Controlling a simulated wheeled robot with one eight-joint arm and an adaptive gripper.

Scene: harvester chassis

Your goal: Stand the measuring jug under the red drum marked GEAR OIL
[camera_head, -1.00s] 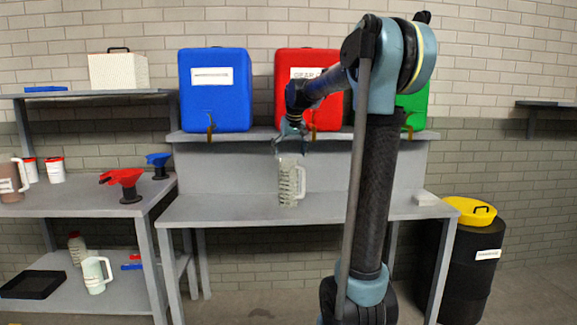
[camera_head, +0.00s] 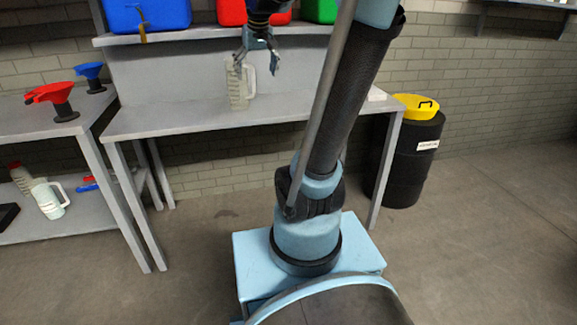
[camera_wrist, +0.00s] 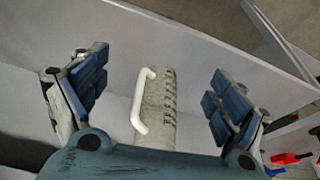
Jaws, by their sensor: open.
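The measuring jug (camera_head: 239,90), pale and see-through with a white handle and dark marks, stands upright on the grey bench (camera_head: 185,118). It is below the left part of the red drum (camera_head: 231,12), whose label and top are out of the current head view. My gripper (camera_head: 257,64) is open just above and in front of the jug. In the wrist view the jug (camera_wrist: 161,105) shows between the spread fingers, with a gap on each side. The red drum's tap is hidden behind my arm and gripper.
A blue drum (camera_head: 150,14) and a green drum (camera_head: 319,10) flank the red one on the shelf (camera_head: 200,37). Red (camera_head: 55,98) and blue (camera_head: 91,76) funnels stand on the left table. Another jug (camera_head: 49,197) is below. A black barrel (camera_head: 405,160) stands right.

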